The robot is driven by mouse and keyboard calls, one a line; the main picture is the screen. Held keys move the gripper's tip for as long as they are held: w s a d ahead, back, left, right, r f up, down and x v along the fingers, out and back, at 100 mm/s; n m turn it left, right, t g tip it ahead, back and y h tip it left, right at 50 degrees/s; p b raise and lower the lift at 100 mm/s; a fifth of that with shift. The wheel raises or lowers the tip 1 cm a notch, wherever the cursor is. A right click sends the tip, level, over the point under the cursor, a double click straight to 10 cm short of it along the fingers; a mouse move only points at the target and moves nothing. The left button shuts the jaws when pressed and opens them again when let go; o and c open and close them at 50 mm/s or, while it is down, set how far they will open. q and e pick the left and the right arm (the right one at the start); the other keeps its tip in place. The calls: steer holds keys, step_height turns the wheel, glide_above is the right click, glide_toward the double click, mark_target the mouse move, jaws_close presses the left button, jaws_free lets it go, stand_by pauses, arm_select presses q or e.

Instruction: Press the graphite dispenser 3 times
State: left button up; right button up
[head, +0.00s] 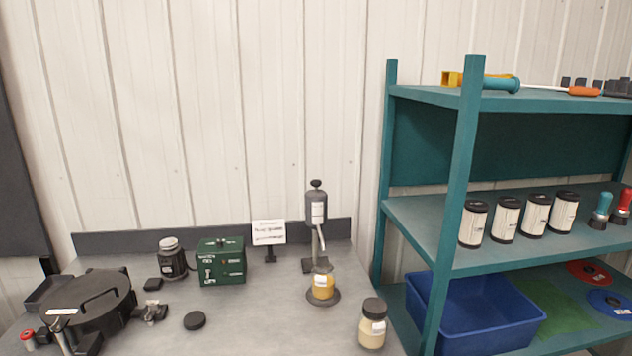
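The graphite dispenser (316,207) is a dark grey upright cylinder with a pale label and a black knob (316,184) on top. It is held on a stand (308,265) at the back of the grey bench, and a thin light spout slants down from it. A jar with yellow contents (323,287) stands on a dark round base (323,298) below and in front of the spout. Neither of my grippers shows in the head view, and nothing touches the knob.
A black round seed meter (90,300) sits at the bench's left. A green box (221,263), a black-bodied jar (172,260) and a small sign (268,233) stand at the back. A cream jar (373,325) is at front right, beside a teal shelf (455,200).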

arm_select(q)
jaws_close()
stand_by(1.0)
